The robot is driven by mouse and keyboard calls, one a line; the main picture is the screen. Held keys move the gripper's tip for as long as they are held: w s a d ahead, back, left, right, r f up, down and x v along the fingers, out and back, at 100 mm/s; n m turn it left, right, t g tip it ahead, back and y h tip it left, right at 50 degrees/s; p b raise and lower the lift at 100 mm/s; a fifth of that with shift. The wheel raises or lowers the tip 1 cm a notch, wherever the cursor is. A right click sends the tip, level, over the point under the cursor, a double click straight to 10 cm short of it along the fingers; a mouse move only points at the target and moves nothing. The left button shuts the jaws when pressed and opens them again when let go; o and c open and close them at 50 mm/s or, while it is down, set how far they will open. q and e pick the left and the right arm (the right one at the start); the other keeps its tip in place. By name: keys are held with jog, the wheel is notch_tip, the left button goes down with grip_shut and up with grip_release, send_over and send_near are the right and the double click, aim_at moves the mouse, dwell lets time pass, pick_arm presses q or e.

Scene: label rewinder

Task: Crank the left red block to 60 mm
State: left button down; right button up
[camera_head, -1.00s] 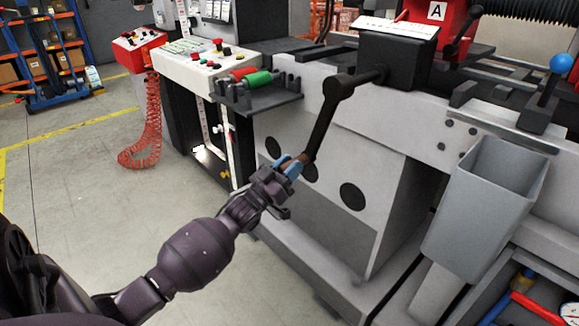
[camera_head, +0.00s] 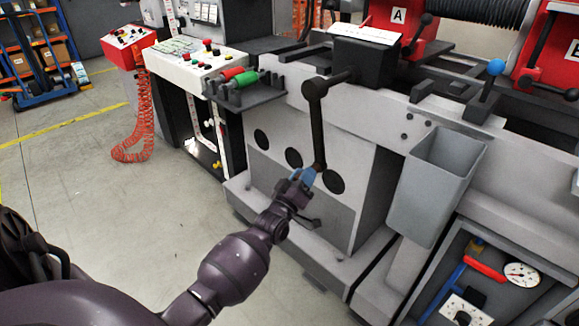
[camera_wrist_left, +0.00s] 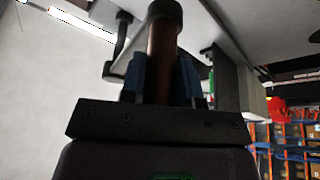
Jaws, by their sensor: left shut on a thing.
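The left red block (camera_head: 399,22), marked A, sits on the machine's rails at the top of the head view. A dark crank (camera_head: 316,122) comes out of the black box (camera_head: 368,58) below it, and its arm hangs almost straight down. My left gripper (camera_head: 307,178) is shut on the crank's brown handle at the lower end. The handle (camera_wrist_left: 163,55) also shows between the blue finger pads in the left wrist view. The block's position on a scale cannot be read. My right gripper is not in view.
A grey bin (camera_head: 432,185) is fixed to the machine's front, right of the crank. A small shelf with red and green rollers (camera_head: 245,90) juts out at the left. A blue-knobbed lever (camera_head: 490,85) stands at the right. The floor at the left is clear.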

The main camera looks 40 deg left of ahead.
pick_arm(q)
jog(key=d+r+n+g+y+p, duration=0.2)
jog(key=d+r+n+p, duration=0.2)
jog(key=d, duration=0.6)
jog(key=n+p, duration=0.2)
jog(key=n, duration=0.1)
jog(key=shift+s+r+y+p, duration=0.3)
jog(key=shift+s+p, duration=0.1)
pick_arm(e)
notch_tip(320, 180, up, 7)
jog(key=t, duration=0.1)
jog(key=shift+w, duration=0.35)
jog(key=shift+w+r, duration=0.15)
pick_arm(q)
jog(key=c, duration=0.8)
grip_release()
jog(key=shift+a, duration=0.1)
jog(key=shift+c, duration=0.2)
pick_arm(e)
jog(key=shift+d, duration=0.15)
pick_arm(q)
jog(key=v, duration=1.1)
jog(key=shift+r+p, duration=0.2)
jog(key=shift+p, duration=0.25)
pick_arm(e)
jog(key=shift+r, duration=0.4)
